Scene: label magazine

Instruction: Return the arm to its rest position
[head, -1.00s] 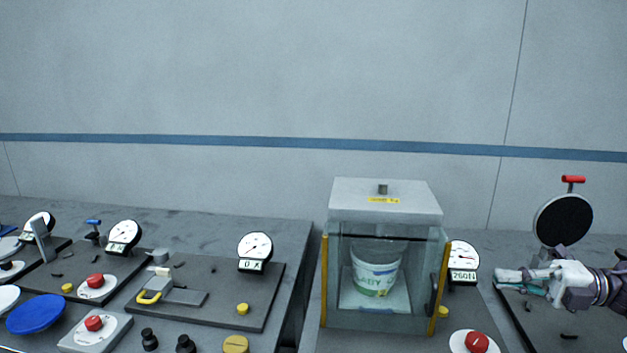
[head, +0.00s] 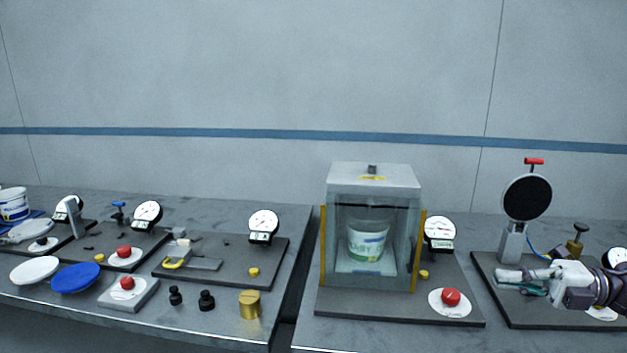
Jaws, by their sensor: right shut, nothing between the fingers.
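My right gripper (head: 506,281) comes in from the right edge in the head view. It is shut and empty. It is over the dark base plate (head: 488,291) of the rightmost station, in front of the grey post that carries a round black disc (head: 526,198) with a red T-handle on top. The gripper and wrist hide part of that plate. Whether the fingers touch anything there cannot be told. My left gripper is not in view.
A clear-walled box (head: 374,183) with a white bucket (head: 367,243) inside stands left of the gripper. A red button (head: 451,297) and dial gauge (head: 439,232) are beside it. The left table holds several stations, lids (head: 75,278) and a brass weight (head: 250,304). A gap separates the tables.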

